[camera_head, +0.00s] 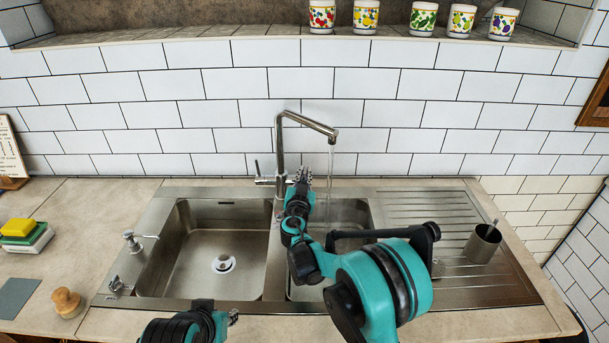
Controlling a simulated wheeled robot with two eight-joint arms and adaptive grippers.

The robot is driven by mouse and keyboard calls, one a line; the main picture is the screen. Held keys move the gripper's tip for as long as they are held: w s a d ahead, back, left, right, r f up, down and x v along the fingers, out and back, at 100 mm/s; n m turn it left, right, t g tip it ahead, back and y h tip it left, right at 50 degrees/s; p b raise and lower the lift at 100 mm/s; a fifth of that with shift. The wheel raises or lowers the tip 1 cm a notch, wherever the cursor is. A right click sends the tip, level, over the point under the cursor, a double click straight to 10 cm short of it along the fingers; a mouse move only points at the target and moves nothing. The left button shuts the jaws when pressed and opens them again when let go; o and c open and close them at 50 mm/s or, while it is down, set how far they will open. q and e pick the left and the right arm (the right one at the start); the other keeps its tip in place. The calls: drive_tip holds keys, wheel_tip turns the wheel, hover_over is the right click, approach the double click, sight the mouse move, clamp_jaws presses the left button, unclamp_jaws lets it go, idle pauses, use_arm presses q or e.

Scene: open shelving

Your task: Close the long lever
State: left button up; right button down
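The metal faucet (281,135) stands behind the sink, with its spout reaching right. A thin stream of water (331,165) falls from the spout into the right basin. The long lever (257,168) stands upright at the left side of the faucet's base. My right gripper (303,175) is just right of the faucet column, across from the lever. Its fingers are small and overlap in view, so I cannot tell its opening or whether it touches the faucet. My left gripper (233,316) is low at the front edge, mostly hidden by its arm.
The left basin (210,260) is empty; my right arm partly covers the right basin (345,212). A metal cup (482,243) stands on the drainboard. Sponges (20,230), a wooden brush (66,300) and a soap dispenser (132,241) are on the left. Several patterned cups (365,16) line the shelf.

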drive_tip(key=shift+w+r+g+p, duration=0.25)
drive_tip(key=shift+r+g+p, duration=0.15)
drive_tip(key=shift+p, duration=0.35)
drive_tip(key=w+g+p, duration=0.1)
drive_tip(key=p, duration=0.1)
drive_tip(key=w+r+g+p, duration=0.1)
drive_tip(key=g+p, duration=0.1)
drive_tip(key=p, duration=0.1)
drive_tip(key=w+r+g+p, duration=0.1)
drive_tip(key=w+g+p, duration=0.1)
drive_tip(key=shift+w+n+g+p, duration=0.3)
drive_tip(key=shift+w+g+p, duration=0.85)
drive_tip(key=shift+g+p, duration=0.35)
drive_tip(key=c, duration=1.6)
unclamp_jaws()
drive_tip(key=shift+f, duration=0.15)
drive_tip(key=shift+s, duration=0.1)
